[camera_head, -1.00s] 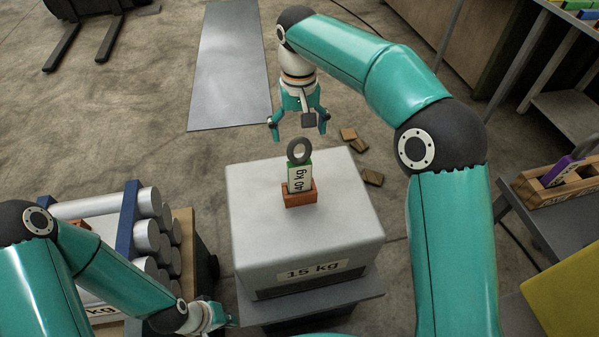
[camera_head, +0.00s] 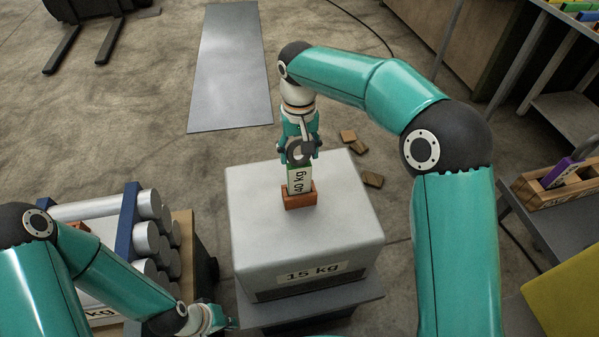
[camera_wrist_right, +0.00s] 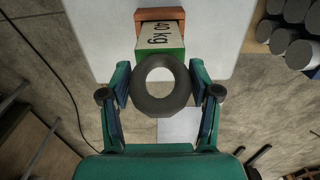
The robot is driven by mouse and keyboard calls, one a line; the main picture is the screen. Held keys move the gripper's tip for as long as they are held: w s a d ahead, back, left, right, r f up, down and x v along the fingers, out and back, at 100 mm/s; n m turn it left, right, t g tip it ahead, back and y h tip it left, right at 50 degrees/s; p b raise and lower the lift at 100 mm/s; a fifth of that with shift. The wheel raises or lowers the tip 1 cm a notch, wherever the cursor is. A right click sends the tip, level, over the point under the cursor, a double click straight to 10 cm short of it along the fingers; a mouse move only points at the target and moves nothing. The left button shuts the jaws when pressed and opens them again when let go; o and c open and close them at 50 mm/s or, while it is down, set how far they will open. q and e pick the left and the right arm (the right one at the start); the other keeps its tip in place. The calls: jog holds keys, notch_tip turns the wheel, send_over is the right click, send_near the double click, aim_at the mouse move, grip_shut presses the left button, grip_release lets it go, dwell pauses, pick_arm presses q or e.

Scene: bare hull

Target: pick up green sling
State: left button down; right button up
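The green sling (camera_head: 299,181) is a small green block with a white "40 kg" label and a dark grey ring on top. It stands upright in an orange holder (camera_head: 300,200) on top of a pale block labelled "15 kg" (camera_head: 345,225). In the right wrist view the sling's ring (camera_wrist_right: 161,106) lies between the two fingers (camera_wrist_right: 160,84). The label and green edge point away from my wrist. My left gripper (camera_head: 226,322) is low at the left, and its fingers are hard to make out.
A rack of grey cylinders (camera_head: 148,236) with blue posts stands at the left. Small brown wooden pieces (camera_head: 358,146) lie on the floor behind the block. A wooden tray with a purple piece (camera_head: 563,170) is at the right. A grey plate (camera_head: 232,70) lies on the floor.

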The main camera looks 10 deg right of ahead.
grip_shut()
jog(key=shift+r, duration=0.15)
